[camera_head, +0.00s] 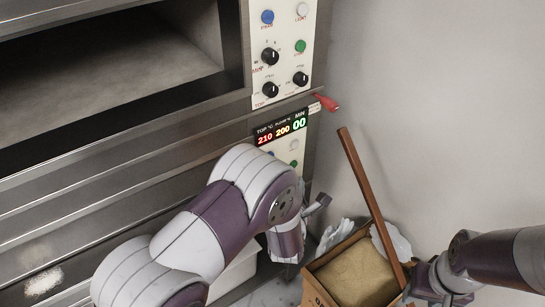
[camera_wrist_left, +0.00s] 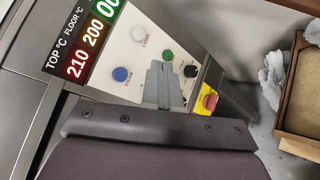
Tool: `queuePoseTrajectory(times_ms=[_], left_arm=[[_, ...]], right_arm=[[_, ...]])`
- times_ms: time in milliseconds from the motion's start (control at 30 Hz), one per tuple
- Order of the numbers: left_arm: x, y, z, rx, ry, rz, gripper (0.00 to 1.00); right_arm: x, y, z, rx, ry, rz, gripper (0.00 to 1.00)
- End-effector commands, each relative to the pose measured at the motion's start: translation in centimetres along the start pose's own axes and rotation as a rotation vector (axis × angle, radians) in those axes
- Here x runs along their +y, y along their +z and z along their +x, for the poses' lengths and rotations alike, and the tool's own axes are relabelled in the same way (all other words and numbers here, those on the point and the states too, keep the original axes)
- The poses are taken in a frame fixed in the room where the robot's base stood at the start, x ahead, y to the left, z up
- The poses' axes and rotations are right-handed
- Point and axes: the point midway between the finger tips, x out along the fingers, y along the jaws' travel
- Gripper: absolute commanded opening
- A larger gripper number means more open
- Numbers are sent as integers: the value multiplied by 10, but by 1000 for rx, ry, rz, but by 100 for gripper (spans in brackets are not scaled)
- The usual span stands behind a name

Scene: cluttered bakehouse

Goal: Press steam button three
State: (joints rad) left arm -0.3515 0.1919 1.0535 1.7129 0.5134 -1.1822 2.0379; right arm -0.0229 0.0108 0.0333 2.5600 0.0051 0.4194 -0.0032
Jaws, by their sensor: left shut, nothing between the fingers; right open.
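The oven's lower control panel (camera_head: 283,151) shows a lit display (camera_head: 280,130) reading 210, 200 and 00. In the left wrist view, this panel has a blue button labelled STEAM (camera_wrist_left: 121,74), a white LIGHT button (camera_wrist_left: 138,34) and a green button (camera_wrist_left: 167,56). My left gripper (camera_wrist_left: 158,70) is shut and empty, in front of the panel to the right of the blue button. Whether it touches the panel I cannot tell. My right gripper (camera_head: 415,291) is open at the lower right, away from the panel.
An upper panel (camera_head: 283,30) has its own blue STEAM button (camera_head: 267,17) and knobs. A red emergency button (camera_wrist_left: 210,101) on yellow sits near the left gripper.

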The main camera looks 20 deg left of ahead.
Motion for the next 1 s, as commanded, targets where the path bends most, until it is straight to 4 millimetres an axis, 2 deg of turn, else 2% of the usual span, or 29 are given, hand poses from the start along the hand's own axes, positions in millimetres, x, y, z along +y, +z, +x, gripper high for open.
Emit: queuePoseTrajectory(times_ms=[433, 600, 1000], left_arm=[[30, -31, 41, 4, 2, -1, 0], [37, -41, 54, 2, 1, -1, 0], [44, -44, 60, 1, 0, 1, 0]], right_arm=[[0, 0, 0, 0, 0, 0, 43], [0, 1, 9, 0, 0, 0, 43], [0, 1, 11, 0, 0, 0, 43]])
